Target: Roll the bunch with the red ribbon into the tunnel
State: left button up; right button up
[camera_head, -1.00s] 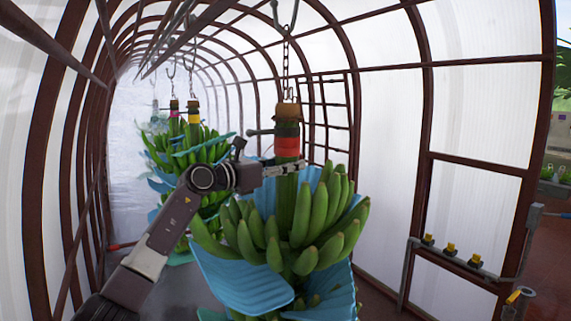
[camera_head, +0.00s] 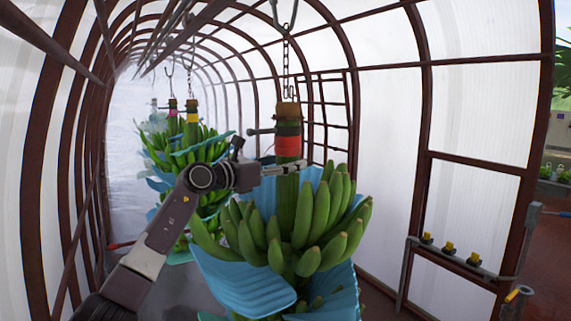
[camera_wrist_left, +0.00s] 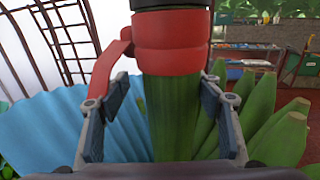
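The bunch with the red ribbon (camera_head: 310,220) is a big green banana bunch with blue sheets between its hands. It hangs upright from a chain and hook in the head view. Its red ribbon (camera_head: 288,146) is wrapped round the stem below a dark band; the ribbon (camera_wrist_left: 168,48) also fills the top of the left wrist view. My left gripper (camera_head: 288,168) is at the stem just below the ribbon. In the wrist view its fingers stand apart on both sides of the green stem (camera_wrist_left: 178,115), with a visible gap on the left. My right gripper is out of view.
The tunnel (camera_head: 430,65) has brown arched ribs and white walls. Other bunches (camera_head: 200,150) with yellow and pink ribbons hang deeper inside, to the left behind my arm. A low rail with yellow-topped pieces (camera_head: 448,250) stands at the right wall.

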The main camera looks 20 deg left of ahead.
pick_arm(q)
jog(key=shift+s+a, duration=0.2)
send_over(250, 198)
jog(key=shift+w, duration=0.45)
jog(key=shift+s, duration=0.55)
